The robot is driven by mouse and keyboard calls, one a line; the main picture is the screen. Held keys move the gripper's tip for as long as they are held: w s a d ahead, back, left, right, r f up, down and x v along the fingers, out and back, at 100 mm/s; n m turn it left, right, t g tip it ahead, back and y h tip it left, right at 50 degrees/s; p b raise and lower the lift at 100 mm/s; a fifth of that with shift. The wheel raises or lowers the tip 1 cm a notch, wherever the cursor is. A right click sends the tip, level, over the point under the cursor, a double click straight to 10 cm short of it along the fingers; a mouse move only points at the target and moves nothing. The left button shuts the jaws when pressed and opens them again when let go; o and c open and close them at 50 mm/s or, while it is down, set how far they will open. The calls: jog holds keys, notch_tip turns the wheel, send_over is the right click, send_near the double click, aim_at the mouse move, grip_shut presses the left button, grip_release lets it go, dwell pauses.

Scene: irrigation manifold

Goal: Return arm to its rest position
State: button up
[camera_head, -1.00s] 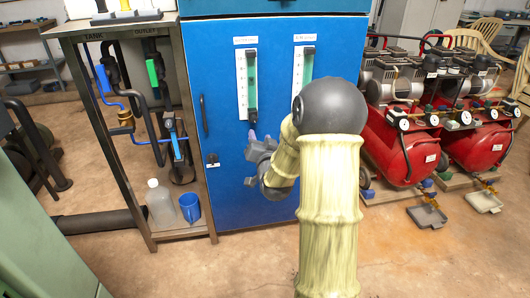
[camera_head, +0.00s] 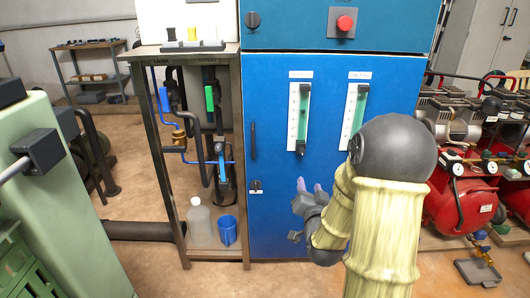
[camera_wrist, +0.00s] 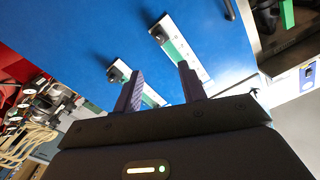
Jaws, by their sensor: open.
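My gripper (camera_head: 309,187) is in front of the lower part of the blue cabinet (camera_head: 270,110), below its two gauges. In the wrist view my gripper (camera_wrist: 159,85) shows two purple fingers spread apart with nothing between them. The left gauge (camera_head: 299,118) and the right gauge (camera_head: 354,110) are white strips with green columns and a dark block at the bottom. My arm hides the lower end of the right gauge. Both gauges lie beyond the fingertips in the wrist view, apart from them.
Red compressors (camera_head: 461,203) stand at the right.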

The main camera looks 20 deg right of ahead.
jog(key=s+a+f+n+g+y, duration=0.45)
jog(key=a+f+g, duration=0.3)
jog(key=a, duration=0.25)
jog(key=s+a+f+n+g, duration=0.1)
jog(key=s+a+n+g, duration=0.2)
jog(key=s, duration=0.4)
jog(key=s+a+n+g, duration=0.1)
jog(key=s+a+g, duration=0.25)
jog(key=s, duration=0.45)
notch_tip(320, 180, up, 37)
jog(key=p, duration=3.7)
jog(key=shift+w+d+g, duration=0.35)
jog(key=shift+d+g, duration=0.05)
jog(key=shift+d, duration=0.05)
jog(key=shift+f+y, duration=0.15)
jog(key=shift+y, duration=0.1)
jog(key=shift+c, duration=0.5)
